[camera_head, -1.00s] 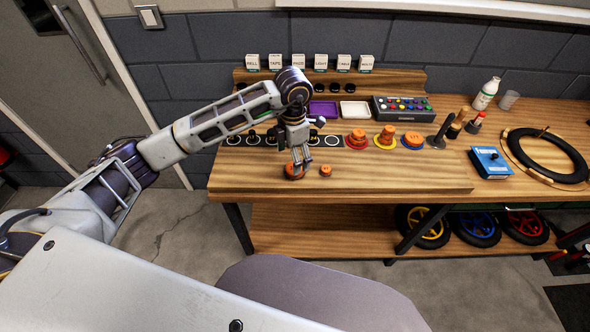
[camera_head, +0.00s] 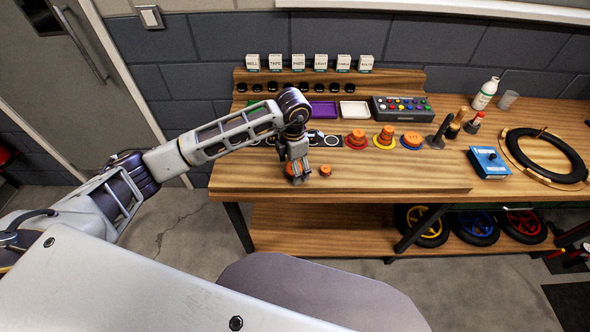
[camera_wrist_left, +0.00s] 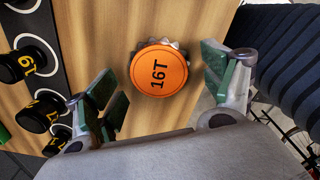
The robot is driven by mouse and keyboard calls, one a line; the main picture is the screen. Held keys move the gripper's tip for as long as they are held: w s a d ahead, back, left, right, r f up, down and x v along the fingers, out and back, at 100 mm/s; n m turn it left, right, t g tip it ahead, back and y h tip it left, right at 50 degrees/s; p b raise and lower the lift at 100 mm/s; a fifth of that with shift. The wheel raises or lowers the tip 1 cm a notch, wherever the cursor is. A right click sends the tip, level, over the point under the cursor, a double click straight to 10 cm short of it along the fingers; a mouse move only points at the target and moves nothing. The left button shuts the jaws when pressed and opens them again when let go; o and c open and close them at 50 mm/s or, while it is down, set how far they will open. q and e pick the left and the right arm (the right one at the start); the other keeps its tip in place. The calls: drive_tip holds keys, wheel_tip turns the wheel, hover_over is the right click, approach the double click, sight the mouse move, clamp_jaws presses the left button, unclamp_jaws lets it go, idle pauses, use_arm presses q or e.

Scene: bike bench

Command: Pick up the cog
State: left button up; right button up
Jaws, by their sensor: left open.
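An orange cog marked 16T (camera_wrist_left: 158,70) lies on the wooden bench, with grey metal teeth showing at its edge in the left wrist view. In the head view the orange cog (camera_head: 289,169) is partly hidden by my left gripper (camera_head: 298,178). My left gripper is open and empty. In the left wrist view its green-padded fingers (camera_wrist_left: 160,88) stand on either side of the cog, apart from it. A smaller orange cog (camera_head: 325,170) lies just to the right. My right gripper is in no view.
Black knobs with yellow labels (camera_wrist_left: 28,62) stand on a dark strip beside the cog. Stacked orange cogs (camera_head: 356,138) stand on coloured bases further right. A purple tray (camera_head: 323,109) and a white tray (camera_head: 354,110) lie behind. The bench front (camera_head: 400,183) is clear.

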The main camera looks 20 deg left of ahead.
use_arm(q)
drive_tip(key=shift+c, duration=0.5)
drive_tip(key=c, duration=1)
drive_tip(key=shift+r, duration=0.1)
drive_tip(key=shift+r+b, duration=0.6)
drive_tip(key=shift+r, duration=4.35)
